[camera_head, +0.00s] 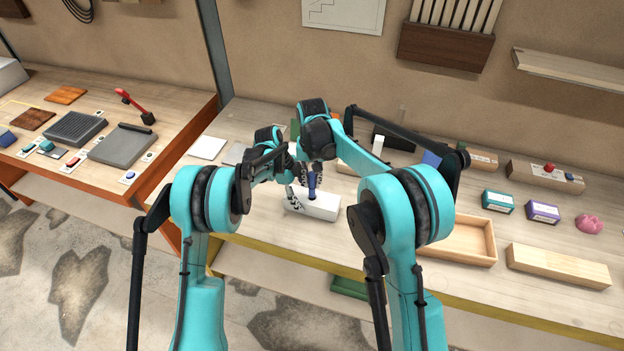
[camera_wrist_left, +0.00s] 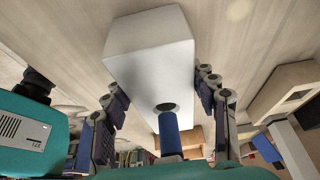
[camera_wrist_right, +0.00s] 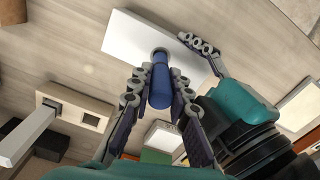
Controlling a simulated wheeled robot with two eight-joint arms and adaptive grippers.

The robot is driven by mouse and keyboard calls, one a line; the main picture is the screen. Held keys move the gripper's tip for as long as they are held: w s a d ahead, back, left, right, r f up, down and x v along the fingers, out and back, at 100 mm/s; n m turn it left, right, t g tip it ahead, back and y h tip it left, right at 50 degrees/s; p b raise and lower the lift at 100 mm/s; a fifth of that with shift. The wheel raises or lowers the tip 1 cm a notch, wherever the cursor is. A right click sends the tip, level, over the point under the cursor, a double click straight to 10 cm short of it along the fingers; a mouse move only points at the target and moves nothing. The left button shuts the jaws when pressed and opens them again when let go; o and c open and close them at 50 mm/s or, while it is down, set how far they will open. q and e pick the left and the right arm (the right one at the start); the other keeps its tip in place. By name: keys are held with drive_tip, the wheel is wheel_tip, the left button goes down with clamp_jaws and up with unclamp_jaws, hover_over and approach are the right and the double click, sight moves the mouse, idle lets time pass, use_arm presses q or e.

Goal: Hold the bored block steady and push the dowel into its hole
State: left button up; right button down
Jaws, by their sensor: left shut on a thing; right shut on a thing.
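The white bored block (camera_head: 323,207) lies on the workbench in the head view. It also shows in the left wrist view (camera_wrist_left: 150,62) and the right wrist view (camera_wrist_right: 145,40). My left gripper (camera_wrist_left: 161,95) is shut on the block, fingers along its two sides. The blue dowel (camera_wrist_right: 160,88) is held between the fingers of my right gripper (camera_wrist_right: 155,92). It stands roughly upright over the block. In the left wrist view the dowel (camera_wrist_left: 169,134) meets the dark hole (camera_wrist_left: 166,107). Most of its length is outside; I cannot tell how deep its end sits.
A shallow wooden tray (camera_head: 491,243) and a pale wooden plank (camera_head: 558,265) lie to the right. Teal (camera_head: 498,201) and purple (camera_head: 542,211) boxes and a pink lump (camera_head: 589,224) stand further right. Bare bench surrounds the block's front side.

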sight(310, 189)
drive_tip(key=shift+f, duration=2.4)
drive_tip(key=c, duration=1.3)
unclamp_jaws()
drive_tip(key=shift+c, duration=0.2)
use_arm(q)
drive_tip(key=shift+d, duration=0.1)
use_arm(e)
drive_tip(key=shift+a, duration=0.1)
use_arm(q)
drive_tip(key=shift+s+d, duration=0.1)
use_arm(e)
drive_tip(key=shift+a, duration=0.15)
drive_tip(key=r, duration=1.2)
drive_tip(key=shift+d, duration=0.3)
use_arm(q)
drive_tip(key=o, duration=1.5)
drive_tip(key=shift+a, duration=0.2)
drive_tip(key=shift+o, duration=0.4)
